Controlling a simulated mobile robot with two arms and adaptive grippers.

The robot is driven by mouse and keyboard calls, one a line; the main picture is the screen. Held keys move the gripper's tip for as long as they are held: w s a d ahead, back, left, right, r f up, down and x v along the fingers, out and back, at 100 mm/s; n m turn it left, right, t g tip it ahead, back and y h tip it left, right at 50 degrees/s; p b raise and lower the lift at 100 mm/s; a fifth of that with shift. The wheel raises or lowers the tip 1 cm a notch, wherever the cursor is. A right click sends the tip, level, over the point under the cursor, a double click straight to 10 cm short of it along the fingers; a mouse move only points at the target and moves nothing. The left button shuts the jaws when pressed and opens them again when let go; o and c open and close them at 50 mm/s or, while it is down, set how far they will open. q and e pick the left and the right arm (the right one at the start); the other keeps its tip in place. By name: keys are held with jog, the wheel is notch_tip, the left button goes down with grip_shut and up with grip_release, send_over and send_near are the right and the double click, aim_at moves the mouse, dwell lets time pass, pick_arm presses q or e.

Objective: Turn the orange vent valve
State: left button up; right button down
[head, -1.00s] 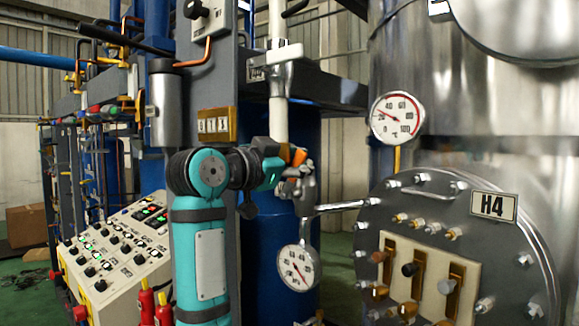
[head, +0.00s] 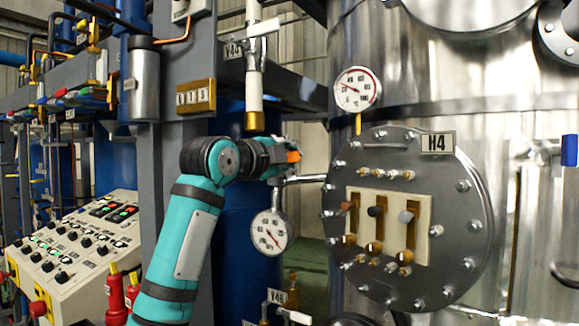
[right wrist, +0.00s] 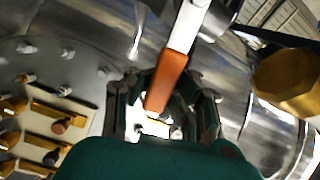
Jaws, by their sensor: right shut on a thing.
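The orange vent valve handle (head: 293,156) shows as a small orange piece at my right gripper (head: 287,168) in the head view. It sits above the small round gauge (head: 270,232), by the metal side pipe. In the right wrist view the handle (right wrist: 168,78) is an orange sleeve on a white lever, lying between the two dark fingers of my right gripper (right wrist: 162,112). That gripper is shut on it. The valve body is mostly hidden behind my gripper in the head view. My left gripper is not in view.
Right of the gripper is a bolted round flange (head: 460,200) with an H4 label. A temperature dial (head: 357,89) is above. A white pipe with a brass end (head: 255,121) hangs close above the gripper. A sloped control panel (head: 75,240) stands left.

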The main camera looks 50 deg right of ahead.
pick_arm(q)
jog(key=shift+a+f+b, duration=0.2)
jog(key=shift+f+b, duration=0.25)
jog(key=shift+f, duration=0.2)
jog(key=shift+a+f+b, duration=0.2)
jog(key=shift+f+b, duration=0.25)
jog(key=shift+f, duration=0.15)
pick_arm(e)
jog(key=shift+f+m, duration=1.05)
jog(key=shift+m, duration=0.05)
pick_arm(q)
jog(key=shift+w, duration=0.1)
pick_arm(e)
jog(key=shift+f, duration=0.1)
jog(key=c, duration=1.9)
grip_release()
jog(key=o, duration=0.7)
jog(key=shift+a+r, duration=0.3)
jog(key=shift+a, duration=0.3)
jog(key=shift+o, duration=0.2)
jog(key=shift+a+r, duration=0.1)
jog(key=shift+a, duration=0.05)
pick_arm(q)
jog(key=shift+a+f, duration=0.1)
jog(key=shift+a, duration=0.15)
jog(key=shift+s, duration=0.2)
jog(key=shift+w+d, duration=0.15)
pick_arm(e)
jog(key=s+a, duration=0.1)
jog(key=a, duration=1.1)
